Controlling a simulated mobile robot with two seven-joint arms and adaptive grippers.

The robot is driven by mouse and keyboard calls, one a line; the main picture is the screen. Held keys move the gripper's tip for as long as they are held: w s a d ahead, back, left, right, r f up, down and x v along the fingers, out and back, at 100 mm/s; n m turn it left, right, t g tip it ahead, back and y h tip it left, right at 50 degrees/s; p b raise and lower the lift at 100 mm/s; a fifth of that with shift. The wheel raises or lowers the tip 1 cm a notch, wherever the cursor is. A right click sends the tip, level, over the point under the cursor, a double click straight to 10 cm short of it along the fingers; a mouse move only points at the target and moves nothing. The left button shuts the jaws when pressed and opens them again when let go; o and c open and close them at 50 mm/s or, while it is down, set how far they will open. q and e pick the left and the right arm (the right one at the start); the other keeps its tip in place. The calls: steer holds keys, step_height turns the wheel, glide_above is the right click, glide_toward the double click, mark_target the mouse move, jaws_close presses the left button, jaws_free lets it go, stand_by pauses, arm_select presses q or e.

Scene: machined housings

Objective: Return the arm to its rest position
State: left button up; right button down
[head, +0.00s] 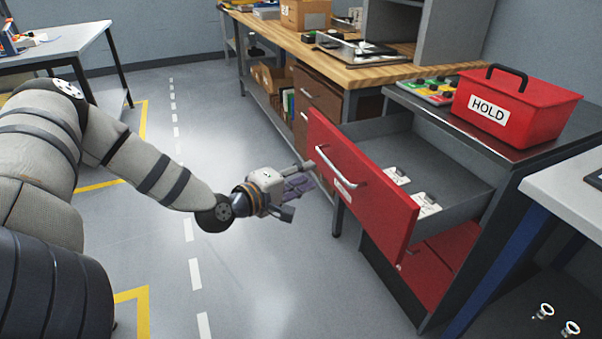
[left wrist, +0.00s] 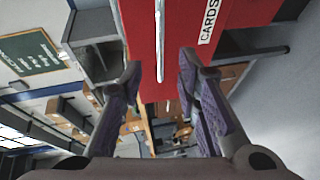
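My left gripper (head: 298,189) is at the end of my left arm, in front of the pulled-out red drawer (head: 362,190). In the left wrist view, the fingers of this gripper (left wrist: 159,72) are spread apart with nothing between them. The drawer's silver handle (head: 341,168) is just beyond the fingers, and they appear clear of it. In the left wrist view the handle (left wrist: 159,40) runs up the red front beside a CARDS label (left wrist: 210,20). White cards (head: 427,204) lie inside the open drawer. My right gripper is not in view.
A red HOLD box (head: 515,107) and a tray of coloured parts (head: 430,91) stand on the cabinet top. A wooden workbench (head: 290,40) is behind. A white table (head: 575,180) is at right, another table (head: 60,42) at far left. The floor around the arm is clear.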

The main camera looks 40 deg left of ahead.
arm_select(q)
steer(key=shift+s+d+r, duration=0.1)
steer(key=shift+s, duration=0.4)
steer(key=shift+s+d+r, duration=0.1)
steer(key=shift+s, duration=0.35)
